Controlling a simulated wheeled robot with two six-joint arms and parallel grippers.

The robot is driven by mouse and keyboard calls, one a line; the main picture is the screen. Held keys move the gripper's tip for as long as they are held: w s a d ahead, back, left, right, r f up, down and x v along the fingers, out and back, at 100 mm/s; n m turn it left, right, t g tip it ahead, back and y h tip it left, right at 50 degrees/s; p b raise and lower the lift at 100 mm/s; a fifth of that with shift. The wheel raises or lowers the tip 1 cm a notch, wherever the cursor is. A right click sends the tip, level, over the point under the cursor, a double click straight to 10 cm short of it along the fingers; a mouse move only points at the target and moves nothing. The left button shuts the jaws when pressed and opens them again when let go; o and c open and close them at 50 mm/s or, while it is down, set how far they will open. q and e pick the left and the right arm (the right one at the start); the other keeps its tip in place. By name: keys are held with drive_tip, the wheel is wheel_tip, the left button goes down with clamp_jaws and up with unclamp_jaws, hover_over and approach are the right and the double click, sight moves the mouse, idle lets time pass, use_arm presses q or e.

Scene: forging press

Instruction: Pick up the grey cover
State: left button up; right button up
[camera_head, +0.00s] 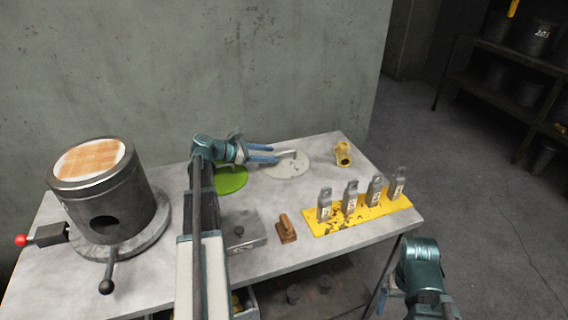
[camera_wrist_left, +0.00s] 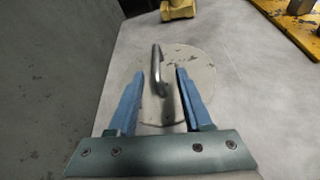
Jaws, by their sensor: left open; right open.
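The grey cover (camera_head: 284,168) is a flat round disc with a bent metal handle, lying on the table toward the back. In the left wrist view the cover (camera_wrist_left: 200,65) lies ahead of and below my fingers, and its upright handle (camera_wrist_left: 157,70) shows between them. My left gripper (camera_head: 276,154) is open, with its blue fingers over the cover's left part. The left gripper also shows in the left wrist view (camera_wrist_left: 158,88), with nothing held.
A green disc (camera_head: 231,180) lies left of the cover. A yellow fitting (camera_head: 343,153) stands to its right. A yellow rack (camera_head: 362,216) holds several grey tagged pieces in front. A brown block (camera_head: 286,229), a metal box (camera_head: 243,232) and a large cylinder (camera_head: 103,195) also occupy the table.

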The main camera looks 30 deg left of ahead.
sight(284, 157)
use_arm(q)
drive_tip(key=x, duration=0.3)
drive_tip(key=b+x, duration=0.1)
drive_tip(key=x, duration=0.1)
drive_tip(key=shift+w+a+r, duration=0.1)
drive_tip(key=shift+w+r, duration=0.15)
drive_tip(key=shift+r, duration=0.15)
clamp_jaws()
idle(0.9)
